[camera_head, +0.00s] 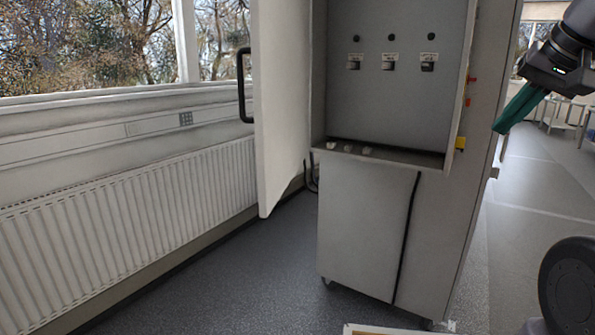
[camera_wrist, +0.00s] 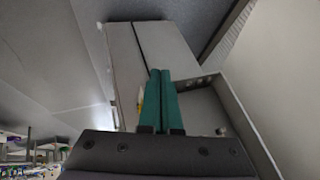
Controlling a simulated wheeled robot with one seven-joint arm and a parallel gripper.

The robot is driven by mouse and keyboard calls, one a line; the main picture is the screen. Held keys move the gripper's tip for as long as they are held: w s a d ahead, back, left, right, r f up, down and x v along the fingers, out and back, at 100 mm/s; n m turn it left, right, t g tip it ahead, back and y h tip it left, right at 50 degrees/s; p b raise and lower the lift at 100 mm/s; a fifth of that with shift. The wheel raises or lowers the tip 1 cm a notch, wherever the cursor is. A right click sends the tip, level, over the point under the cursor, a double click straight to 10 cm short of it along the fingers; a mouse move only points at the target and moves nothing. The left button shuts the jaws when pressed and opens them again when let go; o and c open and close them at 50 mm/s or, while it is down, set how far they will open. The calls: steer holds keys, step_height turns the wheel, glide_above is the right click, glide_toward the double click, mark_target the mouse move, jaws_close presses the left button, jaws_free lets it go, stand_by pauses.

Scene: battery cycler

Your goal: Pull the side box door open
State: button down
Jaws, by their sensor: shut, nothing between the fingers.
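A grey cabinet (camera_head: 362,225) stands in the middle of the head view. Its upper box (camera_head: 395,95) is open at the front. A pale door (camera_head: 280,100) with a black handle (camera_head: 244,85) stands swung out at its left. A small pale handle-like part (camera_head: 495,172) shows at the cabinet's right edge; I cannot tell whether it belongs to the side box door. My gripper (camera_head: 499,129) is shut and empty, its teal fingers pointing down-left beside the cabinet's right side. In the wrist view, the closed fingers (camera_wrist: 161,72) overlap the cabinet (camera_wrist: 165,55); contact is unclear.
A white radiator (camera_head: 120,205) runs along the window wall at left. Red and yellow fittings, including a yellow block (camera_head: 460,143), sit on the cabinet's right side. The grey floor (camera_head: 540,200) right of the cabinet looks open. Dark cable hangs behind the door.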

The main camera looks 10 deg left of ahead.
steer(key=w+a+f+m+g+y, duration=0.1)
steer(key=w+a+m+g+y, duration=0.15)
steer(key=a, duration=0.45)
steer(key=w+a+f+m+g+y, duration=0.1)
steer(key=w+a+m+y, duration=0.1)
steer(key=w+a+m, duration=0.3)
steer(key=m+g+y, duration=0.3)
steer(key=m, duration=0.4)
glide_toward(267, 182)
steer(key=shift+h, duration=0.25)
steer(key=x, duration=0.5)
steer(key=shift+s+d, duration=0.1)
steer(key=shift+a, duration=0.5)
